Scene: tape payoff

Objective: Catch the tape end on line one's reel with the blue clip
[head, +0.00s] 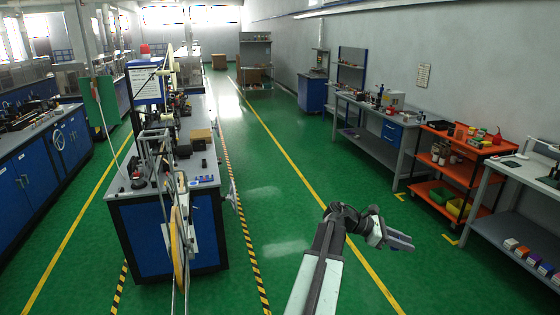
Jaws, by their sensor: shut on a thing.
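My gripper (400,243) is at the lower right of the head view, held out over the green floor and pointing right. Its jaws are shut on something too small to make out. I cannot pick out the blue clip. A yellow-rimmed reel (177,250) is seen nearly edge-on at the near end of the blue machine bench (147,240), well to the left of my gripper. A paler reel (170,58) sits higher up on the same machine. I cannot tell which reel is line one's, and no loose tape end can be made out.
An orange cart (462,143) with jars and bins stands at the right. Beside it are a grey workbench (365,106) and a near table (520,172) with small boxes below. Green floor (280,205) with yellow lines lies clear between the machine bench and the right-hand furniture.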

